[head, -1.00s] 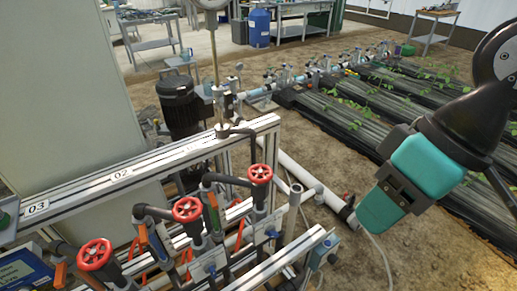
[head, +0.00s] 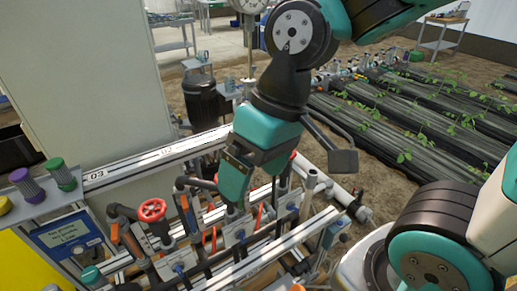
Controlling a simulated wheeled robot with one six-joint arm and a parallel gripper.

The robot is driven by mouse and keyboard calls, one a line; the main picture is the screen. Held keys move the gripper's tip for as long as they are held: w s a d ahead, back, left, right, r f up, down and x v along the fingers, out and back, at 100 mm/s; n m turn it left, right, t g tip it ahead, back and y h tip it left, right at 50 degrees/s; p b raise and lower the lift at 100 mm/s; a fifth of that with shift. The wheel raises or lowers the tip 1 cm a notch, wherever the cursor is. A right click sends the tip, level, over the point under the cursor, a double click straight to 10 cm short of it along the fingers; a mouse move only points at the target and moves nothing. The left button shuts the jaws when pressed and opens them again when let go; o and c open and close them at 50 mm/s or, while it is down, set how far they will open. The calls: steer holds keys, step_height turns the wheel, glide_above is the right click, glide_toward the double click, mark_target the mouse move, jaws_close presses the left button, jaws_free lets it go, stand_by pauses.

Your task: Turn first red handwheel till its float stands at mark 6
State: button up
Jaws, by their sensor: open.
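A red handwheel (head: 152,210) stands upright on its pipe at the left of the manifold, uncovered. Part of a red rim (head: 293,156) shows to the right, behind my gripper; it appears to be the far handwheel. The middle handwheel is hidden behind my gripper. My gripper (head: 236,190) is open and points down over the middle of the manifold; I cannot tell whether it touches a wheel. I cannot make out a float or mark 6.
A rail (head: 150,163) marked 03 runs behind the valves. A blue sign (head: 68,236) and capped tubes (head: 58,175) stand at left. A tall pale cabinet (head: 75,90) is behind. Planted rows (head: 400,120) lie at right, with bare soil between.

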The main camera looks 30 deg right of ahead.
steer(key=w+d+r+m+h+p, duration=0.1)
steer(key=w+d+r+m+p, duration=0.3)
steer(key=w+m, duration=0.45)
steer(key=w+d+f+m+h+p, duration=0.1)
steer(key=w+d+f+m+p, duration=0.1)
steer(key=w+d+m+p, duration=0.4)
steer(key=w+d+f+m+h+p, duration=0.1)
steer(key=w+d+m+h, duration=0.1)
steer(key=w+d+m, duration=0.6)
steer(key=shift+n, duration=0.25)
steer(key=s+f+p, duration=0.1)
steer(key=f, duration=0.5)
steer(key=s+d+f+p, duration=0.1)
steer(key=f, duration=0.4)
steer(key=s+d+f+p, duration=0.1)
steer(key=f, duration=0.5)
steer(key=shift+s+d+f+p, duration=0.2)
steer(key=shift+f+p, duration=0.15)
steer(key=shift+p, duration=0.05)
steer(key=c, duration=0.9)
